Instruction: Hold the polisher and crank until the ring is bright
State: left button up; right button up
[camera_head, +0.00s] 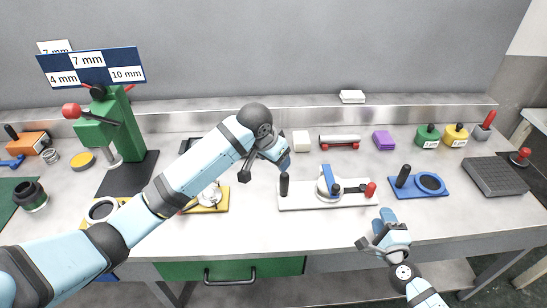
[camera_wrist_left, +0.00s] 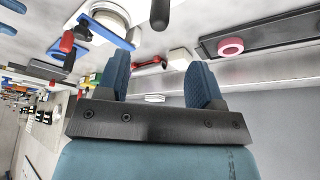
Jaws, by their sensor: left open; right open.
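A white base plate (camera_head: 340,200) lies mid-table. It carries a round white part (camera_head: 322,186) under a blue arm (camera_head: 328,178), a black upright handle (camera_head: 284,184) at its left and a red knob (camera_head: 370,190) at its right. I cannot tell which part is the ring or how bright it is. My left gripper (camera_head: 278,160) is above the plate's left end, near the black handle; in the left wrist view its fingers (camera_wrist_left: 160,82) are apart and empty. My right gripper (camera_head: 380,228) is open and empty, in front of the plate's right end.
A blue plate (camera_head: 417,192) with a black handle stands right of the white base, beside a dark grid tray (camera_head: 497,178). A white block (camera_head: 301,141) and a roller (camera_head: 340,141) lie behind. A green press (camera_head: 112,130) stands left. Bare table separates the stations.

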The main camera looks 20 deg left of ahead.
aim_at(283, 175)
pick_arm(q)
jog(key=x, duration=1.3)
jog(key=shift+f, duration=0.15)
jog(key=shift+c, duration=0.2)
grip_shut()
